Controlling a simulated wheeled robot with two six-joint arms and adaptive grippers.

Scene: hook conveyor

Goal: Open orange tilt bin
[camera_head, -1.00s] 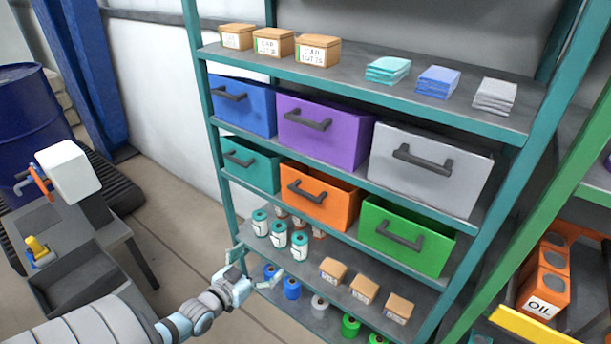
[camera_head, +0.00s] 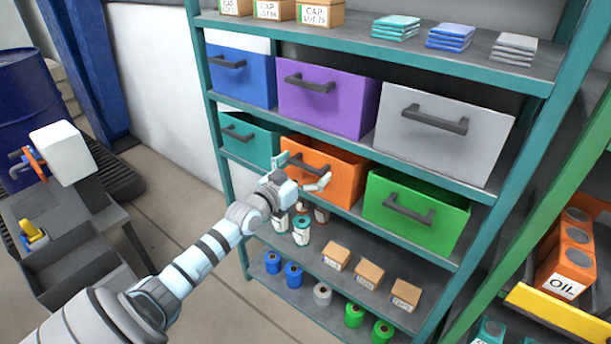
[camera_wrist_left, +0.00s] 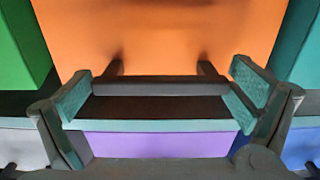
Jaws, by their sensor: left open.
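The orange tilt bin (camera_head: 347,180) sits in the lower bin row of the shelf, between a teal bin (camera_head: 248,139) and a green bin (camera_head: 440,223). Its front looks level with theirs. In the left wrist view, its orange front (camera_wrist_left: 160,35) fills the upper middle, with a dark bar handle (camera_wrist_left: 160,87) across it. My left gripper (camera_head: 302,172) is in front of the orange bin. Its fingers are open, one near each end of the handle; I cannot tell whether they touch it. My right gripper is not in view.
Blue, purple (camera_head: 325,100) and grey (camera_head: 440,135) bins stand in the row above. Jars, small boxes and spools fill the shelves below. A green shelf upright (camera_head: 530,225) stands at right, and a grey workstation (camera_head: 75,265) at left.

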